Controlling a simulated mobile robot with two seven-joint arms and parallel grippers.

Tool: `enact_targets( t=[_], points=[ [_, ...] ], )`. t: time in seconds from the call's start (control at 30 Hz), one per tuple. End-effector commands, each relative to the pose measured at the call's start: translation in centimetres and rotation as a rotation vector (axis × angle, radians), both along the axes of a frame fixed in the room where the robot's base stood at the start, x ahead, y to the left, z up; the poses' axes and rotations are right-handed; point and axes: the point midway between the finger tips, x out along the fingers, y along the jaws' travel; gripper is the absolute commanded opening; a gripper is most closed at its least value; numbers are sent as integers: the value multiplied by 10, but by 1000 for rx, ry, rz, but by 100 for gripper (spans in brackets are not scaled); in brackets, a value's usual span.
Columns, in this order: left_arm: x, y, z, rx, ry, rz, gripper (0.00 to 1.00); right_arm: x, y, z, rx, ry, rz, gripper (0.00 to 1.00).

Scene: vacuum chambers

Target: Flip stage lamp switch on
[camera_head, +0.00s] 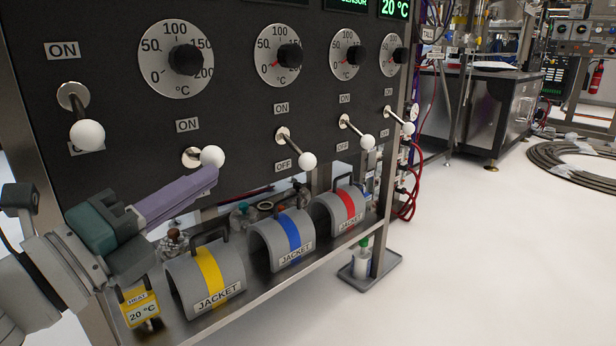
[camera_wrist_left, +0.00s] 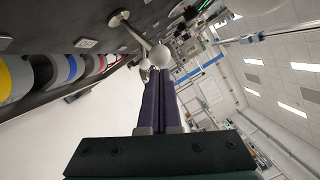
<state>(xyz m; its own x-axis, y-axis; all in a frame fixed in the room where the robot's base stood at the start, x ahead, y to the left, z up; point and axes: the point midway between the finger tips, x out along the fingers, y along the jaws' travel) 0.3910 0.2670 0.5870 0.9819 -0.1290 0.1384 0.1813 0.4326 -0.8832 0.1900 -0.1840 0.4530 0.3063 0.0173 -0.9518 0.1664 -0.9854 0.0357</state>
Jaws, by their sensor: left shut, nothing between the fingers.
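Lever switches with white ball knobs line a black panel (camera_head: 232,95); no stage lamp label is readable. My left gripper (camera_head: 214,172) is shut and empty, its purple fingers pointing up and right. Its tips are at the underside of the second lever's white knob (camera_head: 212,156), touching or nearly so. That lever sticks out about level, below an ON label (camera_head: 188,125); its OFF label is hidden. In the left wrist view a white knob (camera_wrist_left: 162,56) is just beyond the shut fingertips (camera_wrist_left: 161,78). The first lever's knob (camera_head: 87,135) and the others hang downward. My right gripper is not in view.
Temperature dials (camera_head: 186,58) sit above the levers. Grey jackets with yellow (camera_head: 181,276), blue (camera_head: 265,237) and red (camera_head: 325,214) bands stand on the shelf below, near a yellow heat display (camera_head: 140,306). The white floor (camera_head: 490,250) at right is open, with a coiled hose (camera_head: 570,158) farther back.

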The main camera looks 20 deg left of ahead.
Motion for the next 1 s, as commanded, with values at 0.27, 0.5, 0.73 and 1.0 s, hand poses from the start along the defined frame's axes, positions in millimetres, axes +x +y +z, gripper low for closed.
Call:
enact_targets(
  t=[0.27, 0.5, 0.73, 1.0],
  points=[
    [0, 0, 18, -82, 36, -1, 0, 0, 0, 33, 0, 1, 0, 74],
    [1, 2, 23, -190, 80, 0, 0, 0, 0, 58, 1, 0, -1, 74],
    [1, 3, 20, -201, 84, 0, 0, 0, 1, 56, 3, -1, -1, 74],
    [2, 3, 17, -200, 83, 0, 0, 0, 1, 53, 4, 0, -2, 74]
  ],
)
